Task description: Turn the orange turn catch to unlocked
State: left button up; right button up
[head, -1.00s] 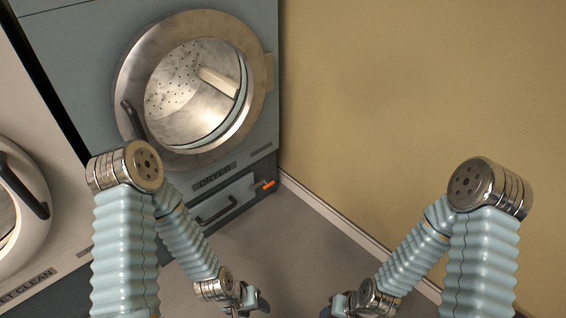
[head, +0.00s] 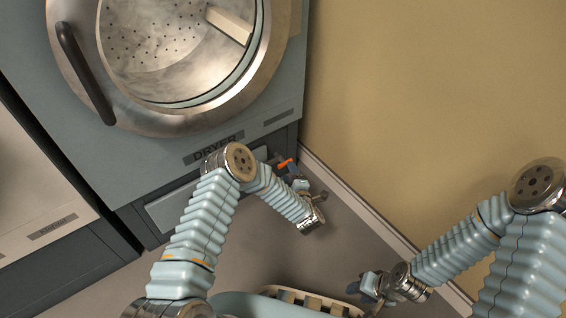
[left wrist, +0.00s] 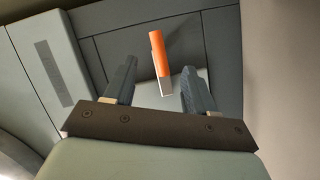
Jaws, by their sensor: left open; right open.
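The orange turn catch (head: 285,163) is on the lower front panel of the dryer, near its right edge, in the head view. In the left wrist view the catch (left wrist: 159,54) stands nearly upright, tilted slightly, above a pale plate. My left gripper (head: 292,172) is open, close to the catch; in the left wrist view its two fingers (left wrist: 152,82) are spread, with the catch between and beyond their tips. I cannot tell whether they touch. My right gripper (head: 362,284) is open and empty, low at the right, away from the dryer.
The dryer's round door (head: 268,70) is above, with a dark handle (head: 84,72). A tan wall (head: 430,110) and white baseboard (head: 350,198) stand to the right of the dryer. Another machine (head: 40,185) stands at left.

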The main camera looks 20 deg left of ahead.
aim_at(284, 163)
pick_arm(q)
jog(key=b+x, duration=0.1)
jog(key=x, duration=0.8)
jog(key=shift+b, duration=0.4)
jog(key=shift+c, duration=0.3)
jog(key=shift+s, duration=0.1)
grip_shut()
